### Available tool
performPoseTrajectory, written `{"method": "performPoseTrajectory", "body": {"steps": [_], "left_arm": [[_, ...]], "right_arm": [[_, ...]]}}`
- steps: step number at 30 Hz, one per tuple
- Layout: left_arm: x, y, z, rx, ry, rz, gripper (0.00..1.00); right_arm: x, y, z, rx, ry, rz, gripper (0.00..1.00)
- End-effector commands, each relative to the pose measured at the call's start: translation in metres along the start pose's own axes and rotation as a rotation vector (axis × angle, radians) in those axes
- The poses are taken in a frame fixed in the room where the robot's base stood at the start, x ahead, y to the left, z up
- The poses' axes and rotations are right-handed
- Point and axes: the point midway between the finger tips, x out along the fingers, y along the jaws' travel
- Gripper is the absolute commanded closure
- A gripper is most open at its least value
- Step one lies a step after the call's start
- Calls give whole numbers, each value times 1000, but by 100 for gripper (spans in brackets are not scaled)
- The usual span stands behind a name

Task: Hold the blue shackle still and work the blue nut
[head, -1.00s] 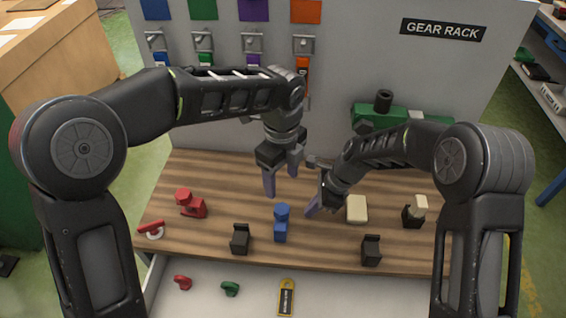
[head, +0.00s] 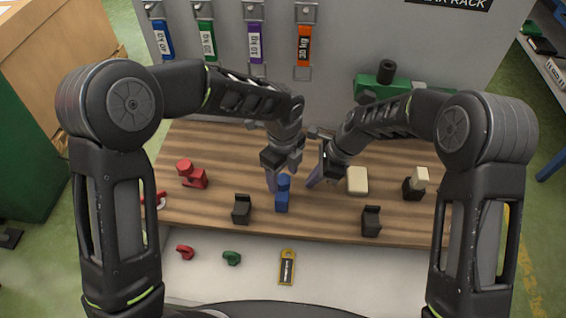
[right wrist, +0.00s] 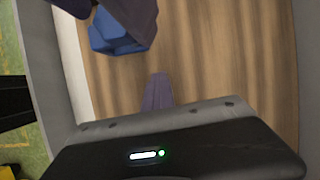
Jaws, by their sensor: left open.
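The blue shackle (head: 282,201) stands upright on the wooden bench top, with the blue nut (head: 284,182) apparently its upper part. My left gripper (head: 283,176) is open just above and behind the nut, its fingers pointing down; one finger shows left of it and the other is partly hidden. My right gripper (head: 313,182) is to the right of the shackle, apart from it and empty. Its fingers look together in the right wrist view (right wrist: 157,92). There the blue piece (right wrist: 118,38) is at upper left, partly covered by a dark purple finger.
A red shackle (head: 192,176) is at left. Black holders (head: 241,209) (head: 371,221) stand near the front edge. A cream block (head: 357,181) and a black piece with a cream top (head: 414,185) are at right. Small red and green parts and a yellow tag (head: 287,267) lie in front.

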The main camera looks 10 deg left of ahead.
Motion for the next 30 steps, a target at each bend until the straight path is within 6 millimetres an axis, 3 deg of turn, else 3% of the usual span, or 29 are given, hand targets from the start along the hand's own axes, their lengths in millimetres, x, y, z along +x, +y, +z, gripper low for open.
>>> {"method": "performPoseTrajectory", "body": {"steps": [4, 13, 30], "left_arm": [[10, 0, 0, 0, 0, 1, 38], [12, 0, 0, 0, -1, 0, 38], [11, 0, 0, 0, -1, -1, 85]], "right_arm": [[0, 0, 0, 0, 0, 0, 100], [0, 0, 0, 0, 0, 0, 100], [0, 0, 0, 0, 0, 0, 100]]}}
